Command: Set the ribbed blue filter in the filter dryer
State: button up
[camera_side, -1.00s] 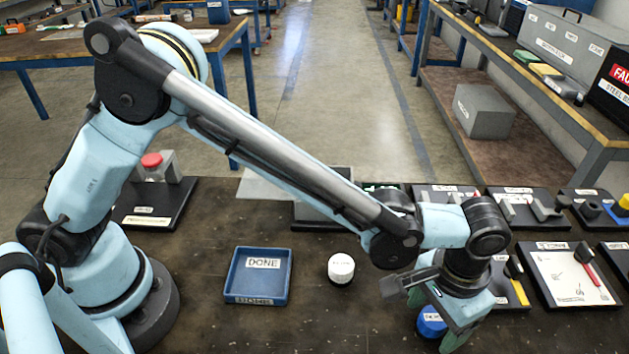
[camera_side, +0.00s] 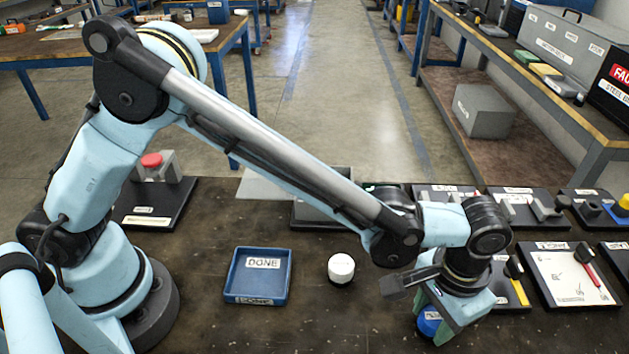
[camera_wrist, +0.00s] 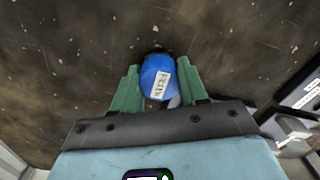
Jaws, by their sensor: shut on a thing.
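The blue filter (camera_side: 429,321) stands on the dark bench at the lower right of the side view, with a white label on it. In the wrist view the blue filter (camera_wrist: 158,78) sits between the two green fingers, label up. My gripper (camera_side: 436,325) points down and its fingers are closed on the filter's sides; it also shows in the wrist view (camera_wrist: 158,85). The filter's ribs are too small to make out. I cannot tell which fixture is the filter dryer; my arm hides part of the back row.
A blue tray marked DONE (camera_side: 258,298) and a white-topped round piece (camera_side: 341,268) stand left of my gripper. A red-button stand (camera_side: 152,180) is at the back left. Several black boards with fixtures fill the right, including a white panel with a red pen (camera_side: 570,280).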

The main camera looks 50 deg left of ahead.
aim_at(436, 316)
notch_tip(436, 316, up, 4)
jog(key=shift+f, duration=0.25)
jog(key=s+d+r, duration=0.3)
jog(key=s+r, duration=0.4)
jog(key=s, duration=0.3)
jog(key=w+a+r+n, duration=0.1)
jog(key=w+a+n, duration=0.4)
jog(key=a+n, duration=0.55)
jog(key=w+a+r+n, duration=0.1)
jog(key=w+a+n, duration=0.5)
jog(key=a, duration=0.7)
jog(key=shift+n, duration=0.75)
jog(key=w+a+f, duration=0.2)
jog(key=a, duration=0.1)
jog(key=w+a+f, duration=0.1)
jog(key=a+f, duration=0.1)
jog(key=a, duration=0.1)
jog(key=w+a+f, duration=0.2)
jog(key=a+f, duration=0.1)
jog(key=shift+w+a, duration=0.35)
jog(key=shift+f, duration=2.05)
jog(key=o, duration=1.1)
jog(key=shift+f, duration=0.1)
